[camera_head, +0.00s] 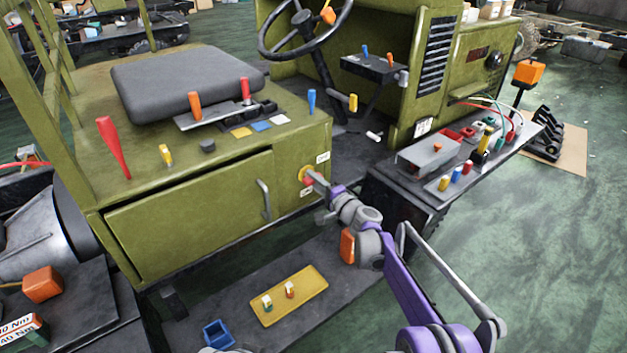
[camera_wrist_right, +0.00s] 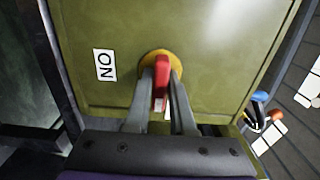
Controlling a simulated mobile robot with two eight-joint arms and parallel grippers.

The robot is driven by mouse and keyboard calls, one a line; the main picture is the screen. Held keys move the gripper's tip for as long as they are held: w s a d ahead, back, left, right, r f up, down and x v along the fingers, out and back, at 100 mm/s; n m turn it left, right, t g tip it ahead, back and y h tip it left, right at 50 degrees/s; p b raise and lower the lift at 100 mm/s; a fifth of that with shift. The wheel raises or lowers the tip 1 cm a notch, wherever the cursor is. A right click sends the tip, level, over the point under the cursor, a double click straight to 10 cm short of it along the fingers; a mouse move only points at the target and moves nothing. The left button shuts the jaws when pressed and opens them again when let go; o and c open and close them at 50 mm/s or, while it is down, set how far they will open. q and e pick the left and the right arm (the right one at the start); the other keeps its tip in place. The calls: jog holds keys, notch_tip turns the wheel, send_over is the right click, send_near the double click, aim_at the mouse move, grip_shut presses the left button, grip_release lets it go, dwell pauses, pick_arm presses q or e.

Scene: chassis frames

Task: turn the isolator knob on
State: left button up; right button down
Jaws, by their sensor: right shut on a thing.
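The isolator knob is a red handle (camera_wrist_right: 161,84) on a round yellow plate (camera_wrist_right: 163,58), on the olive side panel of the vehicle. In the head view its yellow plate (camera_head: 304,173) sits between two small white labels. My right gripper (camera_head: 315,178) is at the knob; in the right wrist view its two fingers (camera_wrist_right: 161,78) are shut on the red handle, one on each side. The handle runs up and down in the wrist picture. A white ON label (camera_wrist_right: 105,65) is left of the plate, apart from it. My left gripper is not in view.
A door with a grey handle (camera_head: 263,199) is left of the knob. Below is a yellow tray (camera_head: 310,294) with two small items and a blue bin (camera_head: 218,334).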

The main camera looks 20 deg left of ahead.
jog(key=shift+m, duration=0.3)
jog(key=m, duration=0.4)
jog(key=shift+b, duration=0.4)
jog(key=m+b, duration=0.1)
jog(key=m, duration=0.4)
jog(key=m+b, duration=0.1)
jog(key=m, duration=0.3)
jog(key=shift+m+b, duration=0.5)
jog(key=shift+m, duration=1.6)
jog(key=c, duration=0.8)
grip_release()
jog(key=shift+d, duration=0.1)
